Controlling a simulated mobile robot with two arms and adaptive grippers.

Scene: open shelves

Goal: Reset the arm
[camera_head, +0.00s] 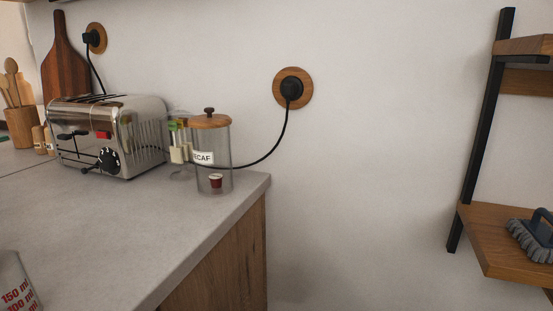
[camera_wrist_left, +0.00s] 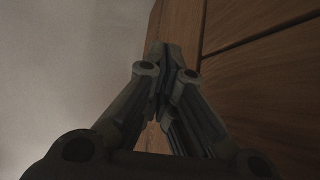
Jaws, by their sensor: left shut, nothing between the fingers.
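My left gripper (camera_wrist_left: 168,62) shows in the left wrist view. Its two dark fingers come together at the tips, and it is shut with nothing between them. Brown wooden panels (camera_wrist_left: 255,70) fill the right of that view, close behind the fingers. A plain grey surface (camera_wrist_left: 70,60) lies to the left. In the head view neither arm nor gripper is in sight. I cannot tell from the wrist view whether the fingers touch the wood.
A grey counter (camera_head: 110,225) bears a chrome toaster (camera_head: 140,140) and a lidded glass jar (camera_head: 215,155). A measuring cup (camera_head: 15,285) stands at the front left. A wooden shelf (camera_head: 490,235) with a brush (camera_head: 530,235) is at the right. Between counter and shelf is open room.

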